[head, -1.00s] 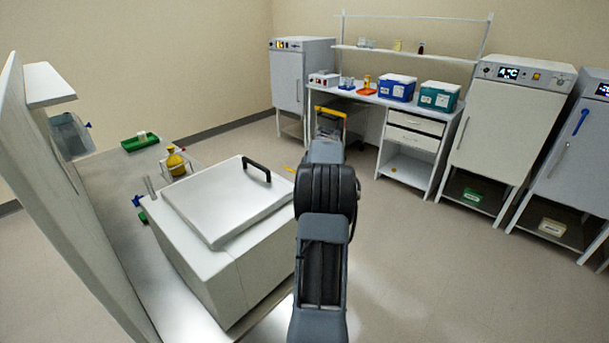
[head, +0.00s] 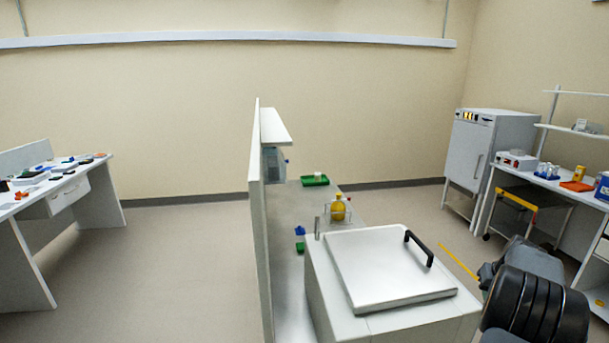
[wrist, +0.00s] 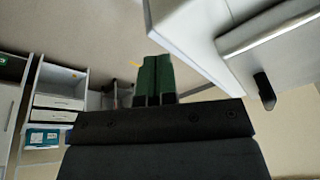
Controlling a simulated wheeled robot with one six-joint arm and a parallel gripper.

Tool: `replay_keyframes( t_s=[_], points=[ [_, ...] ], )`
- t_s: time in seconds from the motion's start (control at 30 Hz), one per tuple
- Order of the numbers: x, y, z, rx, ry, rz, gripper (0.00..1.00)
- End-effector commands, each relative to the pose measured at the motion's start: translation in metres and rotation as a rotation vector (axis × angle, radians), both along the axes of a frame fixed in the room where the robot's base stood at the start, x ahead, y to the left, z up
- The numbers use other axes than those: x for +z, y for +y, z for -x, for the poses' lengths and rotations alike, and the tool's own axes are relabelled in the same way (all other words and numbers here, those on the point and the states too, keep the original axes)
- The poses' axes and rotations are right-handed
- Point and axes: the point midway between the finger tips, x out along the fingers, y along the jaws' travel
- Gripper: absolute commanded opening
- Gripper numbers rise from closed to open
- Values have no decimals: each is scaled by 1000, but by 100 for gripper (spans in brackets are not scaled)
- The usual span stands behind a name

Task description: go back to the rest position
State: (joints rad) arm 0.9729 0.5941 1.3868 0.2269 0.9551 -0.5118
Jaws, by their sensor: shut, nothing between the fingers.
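My gripper (wrist: 153,82) shows in the wrist view with its two green fingers together and nothing between them. It is in free space, apart from the furniture. In the head view my arm is at the lower right, and its gripper end is hidden from that view. A white box with a metal lid (head: 385,268) and a black handle (head: 419,247) stands just left of my arm. The lid is shut. The box also shows at the upper right of the wrist view (wrist: 195,30).
A bench (head: 289,212) left of the box holds a yellow flask (head: 338,210) and a green tray (head: 315,180). A white cabinet (head: 481,152) and a bench with racks and boxes stand at the right. Another table (head: 60,192) is at the far left. Open floor (head: 180,265) lies between.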

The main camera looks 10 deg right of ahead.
Motion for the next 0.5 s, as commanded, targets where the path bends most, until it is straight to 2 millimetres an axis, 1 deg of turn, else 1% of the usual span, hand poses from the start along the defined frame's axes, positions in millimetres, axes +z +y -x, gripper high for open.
replay_keyframes(
  t_s=[0.03,0.07,0.1,0.17,0.2,0.27,0.3,0.37,0.4,0.47,0.5],
  points=[
    [6,30,-2,-12,18,-16,0],
    [9,47,-3,-21,29,-25,0],
    [13,73,-3,-26,44,-32,0],
    [20,112,-3,-27,62,-38,0],
    [26,140,-1,-19,72,-38,0],
    [32,183,4,-1,84,-33,0],
    [36,212,9,17,88,-27,0],
    [41,253,20,51,91,-13,0],
    [43,278,29,80,89,-3,0],
    [45,312,43,127,80,15,0],
    [45,332,53,162,73,26,0]
  ],
)
